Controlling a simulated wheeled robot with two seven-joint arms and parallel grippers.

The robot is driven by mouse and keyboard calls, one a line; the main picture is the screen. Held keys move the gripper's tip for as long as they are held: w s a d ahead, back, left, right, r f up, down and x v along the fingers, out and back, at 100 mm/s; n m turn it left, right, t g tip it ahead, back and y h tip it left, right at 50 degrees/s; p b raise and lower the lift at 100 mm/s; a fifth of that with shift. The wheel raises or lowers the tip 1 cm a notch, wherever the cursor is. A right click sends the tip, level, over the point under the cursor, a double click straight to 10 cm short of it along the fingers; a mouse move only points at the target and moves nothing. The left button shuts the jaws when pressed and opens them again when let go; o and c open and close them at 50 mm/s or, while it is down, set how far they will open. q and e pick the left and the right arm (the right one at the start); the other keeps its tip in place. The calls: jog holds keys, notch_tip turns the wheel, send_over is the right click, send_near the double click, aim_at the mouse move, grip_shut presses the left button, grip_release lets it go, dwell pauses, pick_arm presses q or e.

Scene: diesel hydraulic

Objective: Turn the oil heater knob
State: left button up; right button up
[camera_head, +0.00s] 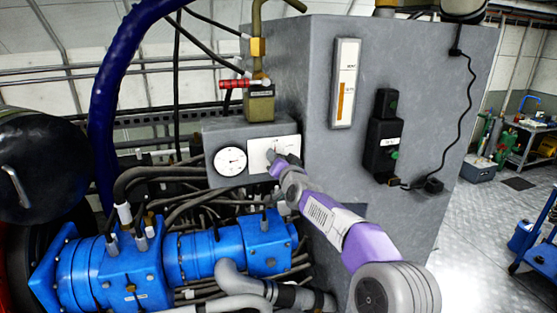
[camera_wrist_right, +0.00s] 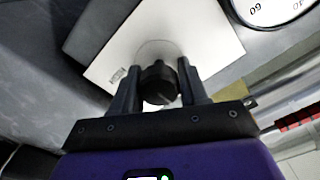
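The oil heater knob (camera_wrist_right: 160,85) is a round black knob on a white plate (camera_head: 284,150), beside a round dial, in the head view. The white plate also fills the upper middle of the right wrist view (camera_wrist_right: 150,38). My right gripper (camera_wrist_right: 159,78) reaches the plate, with one dark finger on each side of the knob. In the head view my right gripper (camera_head: 272,160) hides most of the knob. My left gripper is in neither view.
A white dial gauge (camera_head: 230,161) sits left of the plate. A red-handled valve (camera_head: 240,84) is above it. Blue pump housings (camera_head: 190,258) and hoses lie below. A black box (camera_head: 384,145) with a cable is on the grey tank (camera_head: 420,80) to the right.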

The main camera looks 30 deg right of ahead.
jog(key=o, duration=0.3)
jog(key=shift+b+v, duration=0.5)
jog(key=shift+v, duration=3.35)
